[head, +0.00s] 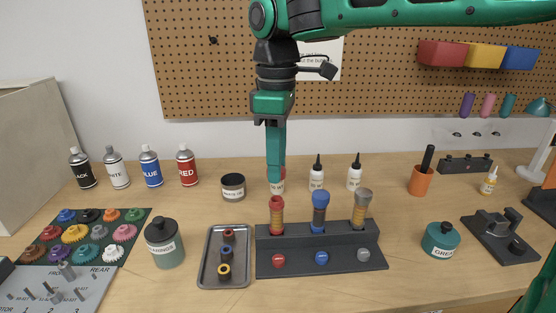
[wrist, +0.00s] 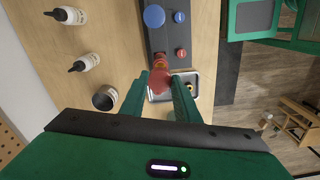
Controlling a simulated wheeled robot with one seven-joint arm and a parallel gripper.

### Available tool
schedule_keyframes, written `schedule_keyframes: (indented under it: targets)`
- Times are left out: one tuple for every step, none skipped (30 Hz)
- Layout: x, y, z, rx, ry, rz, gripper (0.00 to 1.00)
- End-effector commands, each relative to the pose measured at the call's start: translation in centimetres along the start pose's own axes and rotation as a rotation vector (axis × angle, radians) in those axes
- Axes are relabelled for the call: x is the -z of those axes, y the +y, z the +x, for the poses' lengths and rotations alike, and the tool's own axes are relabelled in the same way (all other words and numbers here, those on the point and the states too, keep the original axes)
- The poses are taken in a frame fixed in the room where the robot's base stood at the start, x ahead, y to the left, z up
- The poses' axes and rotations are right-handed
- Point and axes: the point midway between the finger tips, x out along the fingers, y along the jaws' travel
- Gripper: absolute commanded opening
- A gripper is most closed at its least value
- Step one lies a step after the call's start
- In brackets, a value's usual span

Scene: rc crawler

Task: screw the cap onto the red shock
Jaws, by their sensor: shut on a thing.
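The red shock (head: 277,215) stands upright at the left end of the dark rack (head: 320,265). My gripper (head: 277,178) points straight down over it, with fingertips a little above the shock's top. It is shut on a small red piece, apparently the cap (head: 283,174), mostly hidden by the finger in the head view. In the wrist view, the red cap (wrist: 159,80) sits between the fingers, with the red shock largely hidden beyond it. A gap shows between the held piece and the shock in the head view.
A blue shock (head: 319,212) and a grey-topped shock (head: 361,209) stand to the right in the rack. A metal tray (head: 207,275) with several ringed parts lies left of it. Bottles (head: 317,178) stand behind, and a lidded jar (head: 165,245) at left.

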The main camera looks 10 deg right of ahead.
Motion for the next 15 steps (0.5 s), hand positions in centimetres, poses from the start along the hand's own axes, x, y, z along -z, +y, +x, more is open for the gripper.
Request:
schedule_keyframes:
  targets:
    - [0.0,0.0,0.2,0.001,-0.001,0.000,0.08]
    - [0.0,0.0,0.3,0.001,-0.001,0.000,0.08]
    - [0.0,0.0,0.6,0.000,-0.001,0.000,0.08]
    - [0.0,0.0,0.8,0.000,-0.001,0.000,0.08]
    - [0.0,0.0,1.0,0.000,-0.001,0.000,0.08]
    - [0.0,0.0,1.3,0.001,-0.001,0.000,0.08]
    - [0.0,0.0,1.6,0.001,-0.002,0.001,0.08]
    - [0.0,0.0,1.8,0.001,-0.001,0.001,0.08]
    - [0.0,0.0,2.2,0.001,-0.001,0.001,0.08]
    - [-0.1,0.0,2.4,0.001,-0.001,0.001,0.08]
    - [-0.1,0.0,2.7,0.001,-0.002,0.002,0.08]
    - [-0.1,0.0,3.0,0.001,-0.002,0.002,0.08]
    - [-0.1,0.1,3.3,0.001,-0.001,0.002,0.08]
    - [-0.1,0.1,3.5,0.001,-0.001,0.003,0.08]
    - [-0.1,0.1,3.8,0.001,-0.001,0.003,0.08]
